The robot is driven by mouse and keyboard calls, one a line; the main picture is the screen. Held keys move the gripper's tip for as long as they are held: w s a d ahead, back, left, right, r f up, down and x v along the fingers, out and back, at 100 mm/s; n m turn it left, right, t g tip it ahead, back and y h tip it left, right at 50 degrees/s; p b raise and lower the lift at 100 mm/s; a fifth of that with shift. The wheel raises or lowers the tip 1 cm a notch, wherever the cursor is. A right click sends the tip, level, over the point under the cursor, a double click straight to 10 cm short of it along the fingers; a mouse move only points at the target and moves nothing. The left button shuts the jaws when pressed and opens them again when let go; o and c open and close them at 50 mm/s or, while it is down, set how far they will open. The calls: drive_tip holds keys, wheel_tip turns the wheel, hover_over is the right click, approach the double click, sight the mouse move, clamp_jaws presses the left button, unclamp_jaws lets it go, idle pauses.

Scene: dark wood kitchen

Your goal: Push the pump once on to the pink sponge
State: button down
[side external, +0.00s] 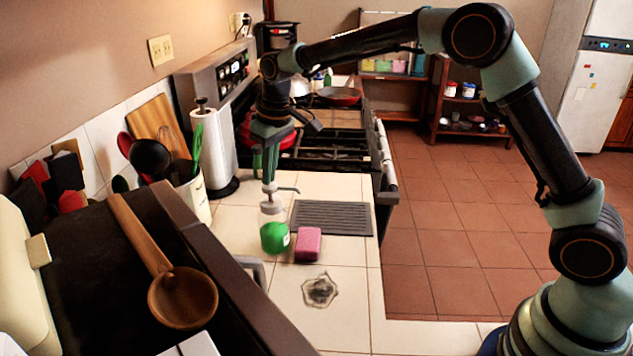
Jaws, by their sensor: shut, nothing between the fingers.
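A green soap bottle with a pale pump top (274,236) stands upright on the white tiled counter. Its nozzle points right. The pink sponge (308,243) sits on the counter just right of the bottle, below and a little beyond the nozzle. My gripper (268,182) is shut and empty, pointing down directly above the pump head. Its tips are at or very near the top of the pump; I cannot tell whether they touch it.
A grey ridged mat (332,217) lies behind the sponge. A paper towel roll (214,150) and a utensil crock (192,195) stand to the left. A wooden ladle (180,290) lies on a dark surface in front. A dark stain (320,290) marks the counter.

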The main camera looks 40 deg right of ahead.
sight(272, 185)
drive_tip(key=shift+f, duration=0.8)
drive_tip(key=shift+r, duration=4)
drive_tip(key=s+d+r+m+t, duration=0.1)
drive_tip(key=s+d+r, duration=0.25)
drive_tip(key=s, duration=0.35)
drive_tip(key=s+d+r+m+t, duration=0.1)
drive_tip(key=s+d+r, duration=0.25)
drive_tip(key=s, duration=0.25)
drive_tip(key=s+d+f, duration=0.2)
drive_tip(key=s+f, duration=0.1)
drive_tip(key=s, duration=0.3)
drive_tip(key=s+d+f+m+t, duration=0.1)
drive_tip(key=s+d+f, duration=0.1)
drive_tip(key=s, duration=0.4)
drive_tip(key=shift+d+f, duration=0.15)
drive_tip(key=shift+f, duration=0.3)
